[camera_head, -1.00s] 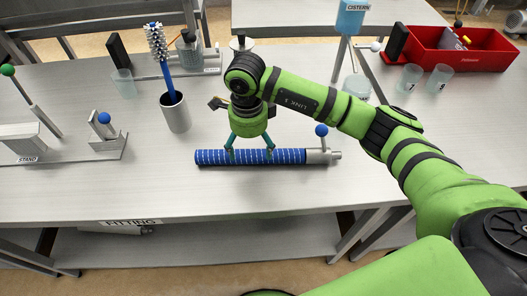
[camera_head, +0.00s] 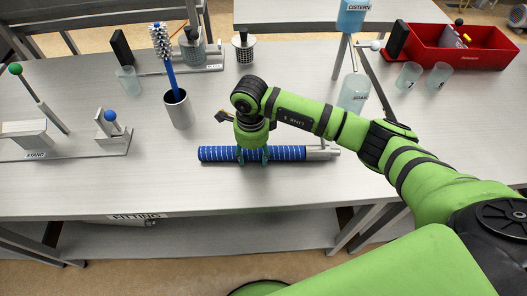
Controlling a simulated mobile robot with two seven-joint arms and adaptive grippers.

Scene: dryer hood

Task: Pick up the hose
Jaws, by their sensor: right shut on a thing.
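The hose (camera_head: 288,153) is a blue ribbed tube with pale lines, lying lengthwise left to right near the front of the grey table. A grey metal fitting (camera_head: 322,155) is at its right end, with a thin stem rising from it up to my arm, which hides the stem's top. My right gripper (camera_head: 252,156) is over the hose left of its middle, pointing down, with its fingers shut around the tube. The hose appears to rest on the table; any gap under it cannot be made out. My left gripper is not in view.
A grey cup (camera_head: 178,110) with a brush stands behind the hose's left end. A stand (camera_head: 62,150) with a blue ball is at far left. Clear cups (camera_head: 408,76) and a red crate (camera_head: 490,64) are at back right.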

